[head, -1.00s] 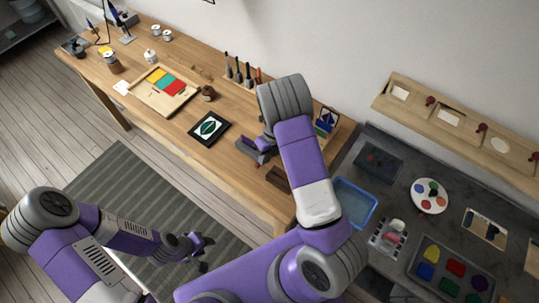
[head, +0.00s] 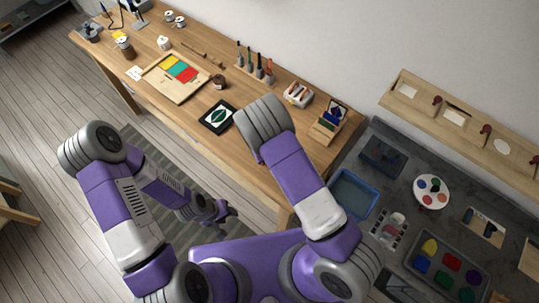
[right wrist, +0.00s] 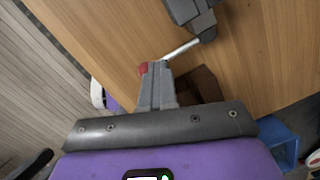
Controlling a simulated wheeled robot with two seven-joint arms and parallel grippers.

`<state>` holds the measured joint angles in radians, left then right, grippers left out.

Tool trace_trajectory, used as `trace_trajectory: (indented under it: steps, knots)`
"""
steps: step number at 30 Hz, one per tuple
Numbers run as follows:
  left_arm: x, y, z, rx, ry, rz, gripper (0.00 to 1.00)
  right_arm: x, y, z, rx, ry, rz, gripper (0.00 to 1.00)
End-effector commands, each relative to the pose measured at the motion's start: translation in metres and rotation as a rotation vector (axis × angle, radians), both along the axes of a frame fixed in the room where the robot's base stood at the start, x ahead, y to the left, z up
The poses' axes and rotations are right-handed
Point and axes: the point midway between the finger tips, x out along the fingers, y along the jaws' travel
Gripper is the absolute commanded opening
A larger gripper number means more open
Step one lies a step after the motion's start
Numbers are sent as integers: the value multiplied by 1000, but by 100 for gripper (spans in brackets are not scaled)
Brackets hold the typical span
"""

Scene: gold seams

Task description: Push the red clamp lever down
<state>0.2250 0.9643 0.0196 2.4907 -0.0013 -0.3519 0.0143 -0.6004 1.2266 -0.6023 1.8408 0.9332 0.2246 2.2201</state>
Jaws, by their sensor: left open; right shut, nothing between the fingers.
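In the right wrist view, the clamp shows as a dark grey body (right wrist: 192,15) with a bright metal rod running down-left to the red lever end (right wrist: 143,69). My right gripper (right wrist: 157,68) is shut and empty, its grey fingertips right beside the red end. I cannot tell whether they touch it or only overlap it in the picture. In the head view, my right arm hides the clamp and the right gripper. My left gripper (head: 222,212) is open and empty, over the floor in front of the wooden bench (head: 140,93).
On the bench are a framed leaf picture (head: 217,117), a tray with coloured sheets (head: 176,77), a tool rack (head: 254,70) and a box (head: 298,94). A dark brown block (right wrist: 203,85) lies near the gripper. A blue bin (head: 352,194) stands on the grey counter at right.

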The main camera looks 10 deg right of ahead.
Motion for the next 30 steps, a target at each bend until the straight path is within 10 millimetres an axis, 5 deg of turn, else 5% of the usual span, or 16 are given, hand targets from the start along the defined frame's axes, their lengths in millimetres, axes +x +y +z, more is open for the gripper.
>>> trace_trajectory:
  steps: [30]
  knots:
    - [0,0,6,0,0,0,43,4,-3,2,10,10,4,0]
